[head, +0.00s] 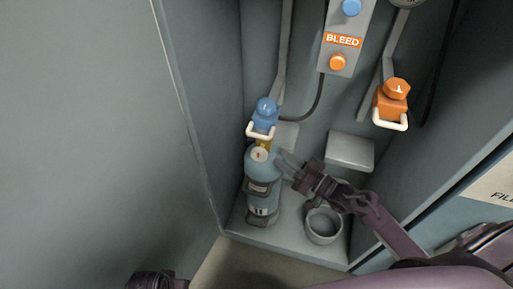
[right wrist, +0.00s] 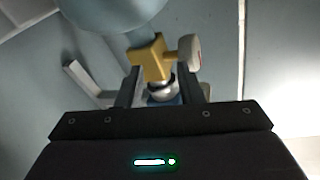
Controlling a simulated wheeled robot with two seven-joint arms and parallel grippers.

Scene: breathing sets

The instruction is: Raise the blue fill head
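The blue fill head (head: 265,114) with its white loop handle (head: 260,133) sits above the brass valve of the blue-grey cylinder (head: 262,188), on the left of the bay. The cylinder's round white knob (head: 259,155) faces out. My right gripper (head: 286,164) is just right of the cylinder's top, its fingers apart. The right wrist view shows the brass valve (right wrist: 152,58) and white knob (right wrist: 190,52) beyond the fingers (right wrist: 158,88). Silver and blue parts show between the fingers; contact cannot be told. A dark part of my left arm (head: 155,280) shows at the bottom edge.
An orange fill head (head: 392,100) with a white handle hangs at right. An empty round cup holder (head: 323,225) stands on the bay floor. A panel with a BLEED label (head: 343,41) and blue and orange buttons is above. Bay walls bound both sides.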

